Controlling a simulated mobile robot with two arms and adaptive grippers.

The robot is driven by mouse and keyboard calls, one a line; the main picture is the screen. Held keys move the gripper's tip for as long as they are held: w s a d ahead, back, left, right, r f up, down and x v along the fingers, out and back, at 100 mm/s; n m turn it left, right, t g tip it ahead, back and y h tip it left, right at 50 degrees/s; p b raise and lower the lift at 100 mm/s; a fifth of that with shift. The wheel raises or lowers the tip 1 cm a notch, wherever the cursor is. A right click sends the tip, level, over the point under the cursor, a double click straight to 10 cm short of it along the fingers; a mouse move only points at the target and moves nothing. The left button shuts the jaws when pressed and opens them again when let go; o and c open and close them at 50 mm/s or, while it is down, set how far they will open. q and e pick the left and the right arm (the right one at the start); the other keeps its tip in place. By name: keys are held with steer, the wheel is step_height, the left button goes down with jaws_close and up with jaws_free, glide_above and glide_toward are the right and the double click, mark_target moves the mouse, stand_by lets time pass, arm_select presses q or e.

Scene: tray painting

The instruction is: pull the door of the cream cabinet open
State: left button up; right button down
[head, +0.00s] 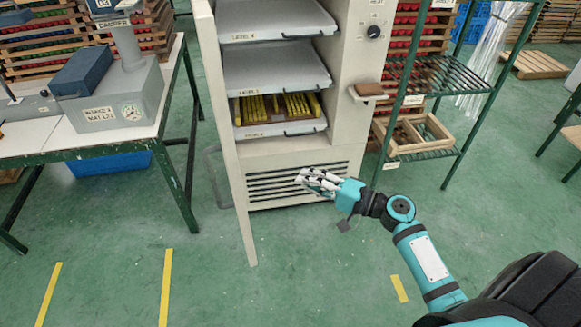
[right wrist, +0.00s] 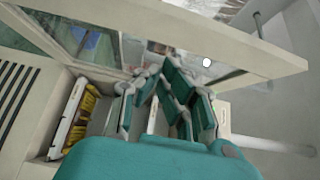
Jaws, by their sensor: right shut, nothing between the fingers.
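The cream cabinet (head: 340,80) stands in the middle of the head view with its front open and trays showing. Its door (head: 228,150) stands swung out at the left side, seen nearly edge-on. A grey handle (head: 212,178) shows on the door's outer side. My right gripper (head: 303,178) is shut and empty, in front of the vent grille and to the right of the door. In the right wrist view the fingers (right wrist: 165,92) point toward the inner side of the door (right wrist: 205,38), which has a window; whether they touch it is unclear. My left gripper is out of view.
Several trays (head: 275,68) sit in the cabinet, one with yellow pieces (head: 277,107). A table (head: 75,140) with grey machines stands at left. A green rack (head: 440,85) stands at right. The green floor in front is clear, with yellow marks.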

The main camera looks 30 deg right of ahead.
steer(key=s+a+p+x, duration=0.1)
steer(key=p+x, duration=0.4)
steer(key=x, duration=0.7)
steer(key=shift+s+a+p, duration=0.2)
steer(key=shift+a+p, duration=0.1)
steer(key=shift+a, duration=0.6)
